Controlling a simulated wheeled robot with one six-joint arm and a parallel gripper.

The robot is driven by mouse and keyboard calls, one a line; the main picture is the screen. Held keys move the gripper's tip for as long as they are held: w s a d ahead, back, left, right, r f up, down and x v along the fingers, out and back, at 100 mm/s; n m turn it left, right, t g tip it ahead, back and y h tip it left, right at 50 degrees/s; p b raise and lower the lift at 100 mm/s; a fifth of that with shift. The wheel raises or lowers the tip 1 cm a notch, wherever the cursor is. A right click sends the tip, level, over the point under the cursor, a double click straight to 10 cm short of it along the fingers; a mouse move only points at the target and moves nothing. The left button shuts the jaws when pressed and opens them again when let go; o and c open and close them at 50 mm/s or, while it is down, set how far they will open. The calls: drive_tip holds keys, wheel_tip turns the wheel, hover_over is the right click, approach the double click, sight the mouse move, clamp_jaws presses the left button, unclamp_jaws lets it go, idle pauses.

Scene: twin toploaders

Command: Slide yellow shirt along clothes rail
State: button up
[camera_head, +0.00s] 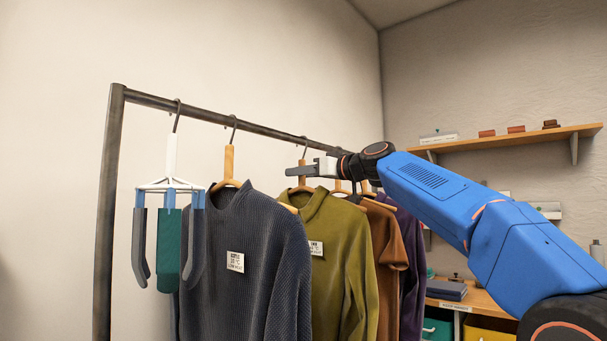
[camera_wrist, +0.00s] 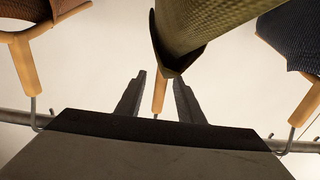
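The yellow shirt (camera_head: 345,262) is olive-yellow and hangs from a wooden hanger on the dark metal clothes rail (camera_head: 200,113), third from the left end. My gripper (camera_head: 297,178) is at this hanger's neck, just above the collar. In the wrist view, my open fingers (camera_wrist: 159,82) stand on either side of the wooden neck (camera_wrist: 159,92), with a visible gap on each side. The shirt's collar (camera_wrist: 200,25) is just beyond the fingertips. My gripper's body hides most of the rail behind it in the wrist view (camera_wrist: 20,117).
A navy sweater (camera_head: 245,265) and a clip hanger (camera_head: 171,185) with small items hang left of the yellow shirt. A brown shirt (camera_head: 386,238) and a purple garment (camera_head: 411,265) hang close on its right. A wall shelf (camera_head: 510,138) is at the right.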

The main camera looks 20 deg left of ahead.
drive_tip(key=shift+d, duration=0.1)
drive_tip(key=v, duration=1.7)
drive_tip(key=shift+s+d, duration=0.1)
drive_tip(key=v, duration=1)
idle(0.3)
